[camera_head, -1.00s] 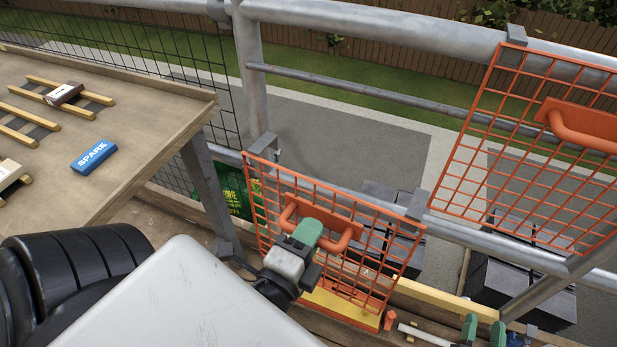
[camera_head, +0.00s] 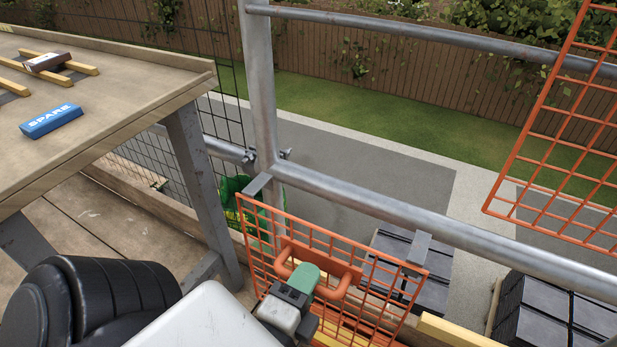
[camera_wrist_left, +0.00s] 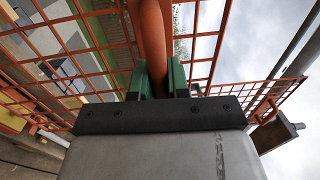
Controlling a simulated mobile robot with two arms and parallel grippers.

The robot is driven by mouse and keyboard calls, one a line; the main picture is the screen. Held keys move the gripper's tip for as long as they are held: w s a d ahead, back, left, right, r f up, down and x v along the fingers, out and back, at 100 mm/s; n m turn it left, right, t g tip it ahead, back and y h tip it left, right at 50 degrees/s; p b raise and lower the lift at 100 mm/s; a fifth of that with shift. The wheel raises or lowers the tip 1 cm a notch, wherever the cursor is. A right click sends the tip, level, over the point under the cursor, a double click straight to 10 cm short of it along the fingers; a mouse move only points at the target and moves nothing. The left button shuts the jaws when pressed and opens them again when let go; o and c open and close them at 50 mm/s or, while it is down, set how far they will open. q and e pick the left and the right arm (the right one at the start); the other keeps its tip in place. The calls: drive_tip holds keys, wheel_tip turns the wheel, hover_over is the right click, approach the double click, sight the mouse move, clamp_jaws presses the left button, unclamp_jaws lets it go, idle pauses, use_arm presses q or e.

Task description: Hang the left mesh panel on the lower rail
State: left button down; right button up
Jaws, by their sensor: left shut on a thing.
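My left gripper (camera_head: 300,285) is shut on the red-orange handle (camera_head: 338,268) of an orange mesh panel (camera_head: 262,238). The panel hangs tilted on the near side of the grey lower rail (camera_head: 480,237). Its grey left hook (camera_head: 257,184) shows beside the post, and its grey right hook (camera_head: 419,246) overlaps the rail's near edge in the picture. I cannot tell whether either hook bears on the rail. In the left wrist view the green fingers (camera_wrist_left: 162,78) straddle the handle (camera_wrist_left: 150,35), with mesh behind. My right gripper is not in view.
A second orange mesh panel (camera_head: 560,135) is at the right. A wooden table (camera_head: 120,115) with a blue SPARE block (camera_head: 51,121) is at the left. Dark stacks (camera_head: 560,315) lie beyond the rail.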

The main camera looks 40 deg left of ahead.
sight(319, 260)
use_arm(q)
drive_tip(key=shift+b+x, duration=0.8)
drive_tip(key=shift+x, duration=2.5)
drive_tip(key=shift+p+x, duration=1.15)
drive_tip(key=shift+x, duration=1.45)
drive_tip(key=shift+f+b, duration=1.8)
drive_tip(key=shift+f, duration=0.4)
drive_tip(key=c, duration=1)
unclamp_jaws()
